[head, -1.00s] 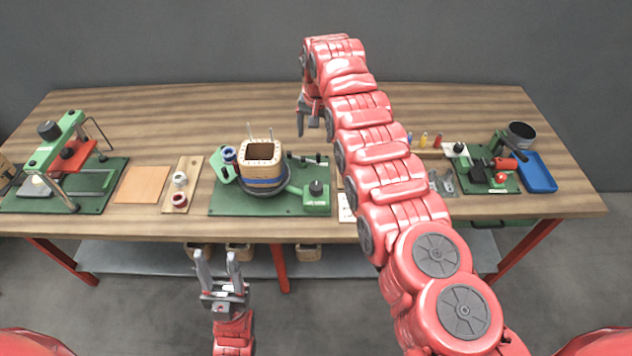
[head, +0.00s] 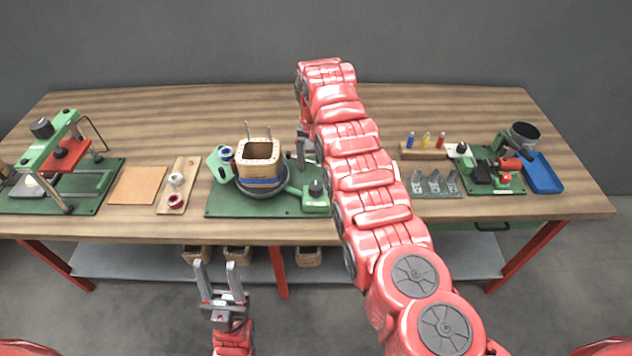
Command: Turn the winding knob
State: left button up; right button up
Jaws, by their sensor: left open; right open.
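The winding machine sits on a green base plate (head: 230,204) in the middle of the bench. A wooden coil former (head: 259,153) with blue and copper bands stands on its dark round turntable. A black knob (head: 316,187) sits upright on a green box at the plate's right end. My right gripper (head: 303,153) points down just behind this knob, apart from it in the picture; its fingers are partly hidden by my arm, and the exact gap is unclear. My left gripper (head: 216,266) is open and empty in front of the bench, its fingers pointing up.
A wooden board with two spools (head: 177,187) and a tan sheet (head: 139,185) lie left of the winder. A green press (head: 55,160) stands further left. At right are a bottle rack (head: 422,154), a green fixture and a blue tray (head: 543,174). The bench's back is clear.

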aim_at(316, 185)
notch_tip(316, 185, down, 7)
jog(key=shift+r, duration=0.1)
